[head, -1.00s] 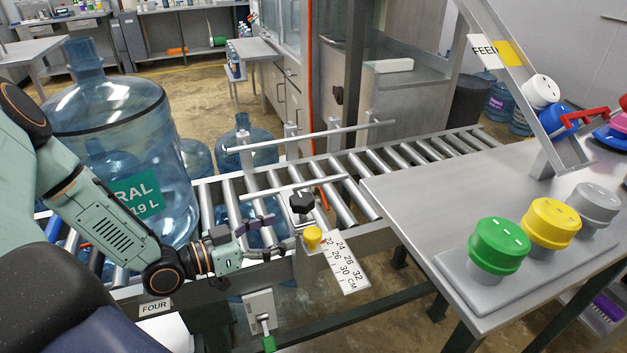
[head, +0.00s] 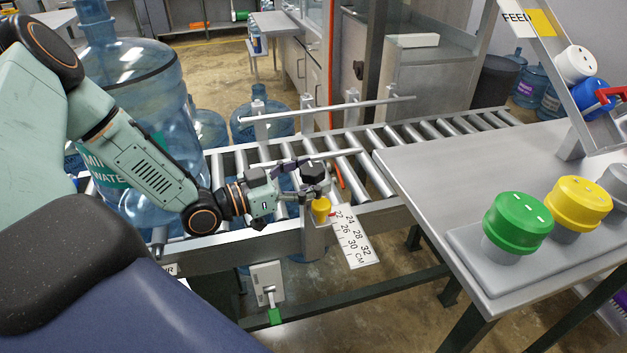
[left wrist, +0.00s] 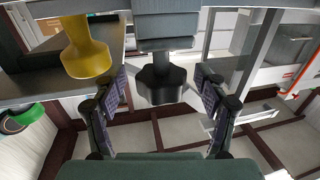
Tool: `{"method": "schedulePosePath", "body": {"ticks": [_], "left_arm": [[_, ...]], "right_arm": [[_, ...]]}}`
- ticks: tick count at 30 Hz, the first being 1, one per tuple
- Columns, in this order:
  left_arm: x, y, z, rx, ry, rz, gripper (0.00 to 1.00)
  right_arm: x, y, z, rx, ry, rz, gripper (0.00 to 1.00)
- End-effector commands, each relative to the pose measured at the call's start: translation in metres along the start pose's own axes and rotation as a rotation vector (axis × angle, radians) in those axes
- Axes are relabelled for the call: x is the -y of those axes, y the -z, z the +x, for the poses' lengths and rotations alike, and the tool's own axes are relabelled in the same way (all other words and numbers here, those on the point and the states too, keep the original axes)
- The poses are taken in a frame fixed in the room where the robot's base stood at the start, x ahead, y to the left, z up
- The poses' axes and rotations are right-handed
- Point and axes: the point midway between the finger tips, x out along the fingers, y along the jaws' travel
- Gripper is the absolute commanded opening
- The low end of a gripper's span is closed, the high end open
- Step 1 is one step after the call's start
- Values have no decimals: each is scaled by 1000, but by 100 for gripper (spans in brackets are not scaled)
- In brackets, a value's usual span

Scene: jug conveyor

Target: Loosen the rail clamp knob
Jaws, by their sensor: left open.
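The black lobed knob (head: 314,173), which looks like the rail clamp knob, sits on the near side of the conveyor by the guide rail. My left gripper (head: 302,180) is at the knob in the head view. In the left wrist view the left gripper (left wrist: 160,82) is open, with one finger on each side of the knob and a visible gap at both sides. A smaller yellow knob (head: 321,209) stands just in front; it also shows in the left wrist view (left wrist: 86,50).
A centimetre scale plate (head: 352,240) sticks out below the knobs. The guide rail (head: 335,118) runs above the rollers. A large blue jug (head: 130,75) stands behind my left arm. A grey table (head: 440,175) with green (head: 518,222) and yellow (head: 579,203) caps is at right.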

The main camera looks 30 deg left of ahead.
Motion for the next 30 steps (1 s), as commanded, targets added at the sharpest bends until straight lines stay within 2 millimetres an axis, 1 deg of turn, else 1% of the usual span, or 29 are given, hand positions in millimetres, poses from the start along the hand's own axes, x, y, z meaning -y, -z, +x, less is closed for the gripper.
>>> {"method": "schedulePosePath", "body": {"ticks": [4,13,30], "left_arm": [[0,-1,7,1,-1,1,73],[0,0,9,1,1,0,73],[0,0,9,2,1,-1,24]], "right_arm": [[0,0,4,0,0,0,40],[0,0,4,0,0,0,40],[0,0,4,-1,0,0,40]]}}
